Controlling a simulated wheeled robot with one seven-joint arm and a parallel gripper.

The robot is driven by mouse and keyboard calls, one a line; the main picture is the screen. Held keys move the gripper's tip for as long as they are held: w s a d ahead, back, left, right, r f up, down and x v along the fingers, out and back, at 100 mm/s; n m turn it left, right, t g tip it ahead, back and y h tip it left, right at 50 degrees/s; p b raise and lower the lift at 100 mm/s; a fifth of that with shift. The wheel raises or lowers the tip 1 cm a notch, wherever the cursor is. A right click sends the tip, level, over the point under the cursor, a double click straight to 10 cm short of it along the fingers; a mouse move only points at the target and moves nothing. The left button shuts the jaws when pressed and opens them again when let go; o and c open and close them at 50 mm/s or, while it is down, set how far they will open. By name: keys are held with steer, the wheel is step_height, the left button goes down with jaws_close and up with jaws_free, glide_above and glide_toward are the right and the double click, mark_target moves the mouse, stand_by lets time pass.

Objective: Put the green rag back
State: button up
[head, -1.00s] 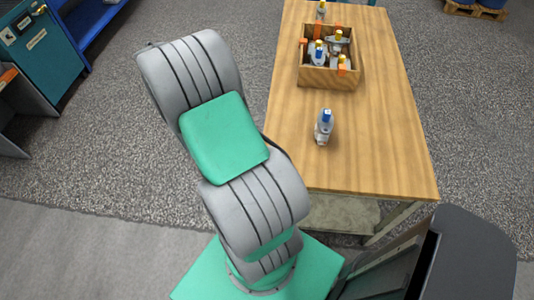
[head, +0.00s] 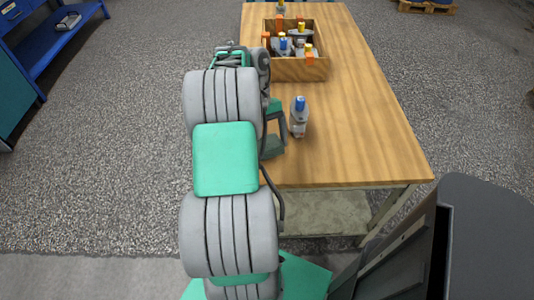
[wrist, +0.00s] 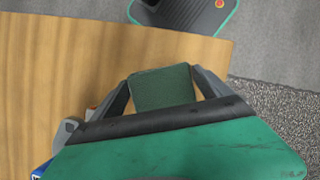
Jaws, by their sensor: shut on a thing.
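The green rag (wrist: 162,91) shows in the wrist view as a dark green, folded-looking block. My gripper (wrist: 163,84) is shut on it, with one finger at each side. The rag is over the wooden table (wrist: 60,70) near its edge; I cannot tell whether it touches the tabletop. In the head view, my arm covers most of the gripper, and a dark green patch (head: 272,147) beside the arm at the table's near left edge looks like the rag.
A grey bottle with a blue cap (head: 299,117) stands close to the right of my gripper. A wooden box (head: 300,69) with several bottles stands farther back. The table's right side (head: 365,120) is clear. A blue shelf (head: 60,42) stands at the far left.

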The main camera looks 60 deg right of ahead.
mark_target(266, 143)
steer(key=shift+f, duration=1.35)
steer(key=shift+f+b, duration=0.2)
steer(key=shift+b, duration=0.15)
steer(key=o, duration=1)
steer(key=shift+c, duration=0.2)
steer(key=p+v, duration=0.8)
steer(key=v, duration=0.4)
steer(key=w+a+r+n+h, duration=0.3)
steer(key=w+a+r, duration=0.3)
steer(key=w+a, duration=0.35)
steer(key=w+a+n+t, duration=0.2)
steer(key=a+n+t, duration=0.3)
steer(key=a, duration=2.6)
steer(key=shift+w+r+t, duration=0.3)
steer(key=shift+t, duration=0.4)
